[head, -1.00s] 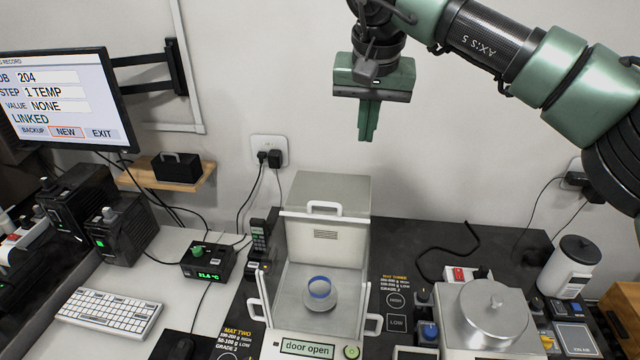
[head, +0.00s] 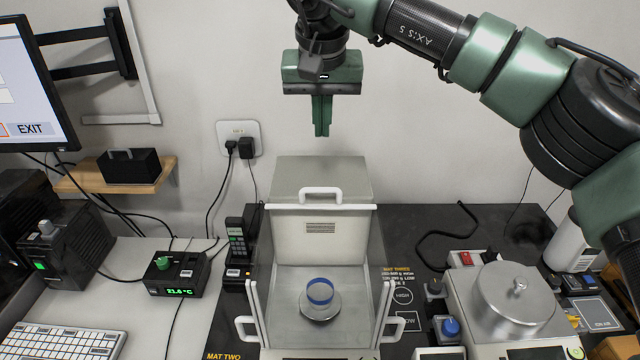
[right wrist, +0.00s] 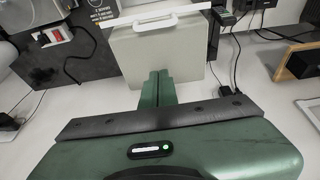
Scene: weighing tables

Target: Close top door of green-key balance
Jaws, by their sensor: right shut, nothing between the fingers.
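The balance stands at the bottom centre of the head view, a clear-walled box (head: 257,300) with a tall pale rear housing (head: 320,180). Its top door's white handle (head: 321,190) is at the back, and the chamber top looks open. A blue-ringed item (head: 320,291) sits on the round pan (head: 320,307) inside. The front display and green key are cut off below. My right gripper (head: 321,134) is shut and empty, pointing down above the rear housing, apart from it. In the right wrist view the handle (right wrist: 155,23) lies beyond the fingertips (right wrist: 158,76). My left gripper is not in view.
Side handles stick out at the left (head: 245,328) and right (head: 393,328) of the balance. A second balance with a round metal cover (head: 512,310) stands to the right. A handset (head: 238,243) and a small green-readout box (head: 176,275) stand left. The wall is close behind.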

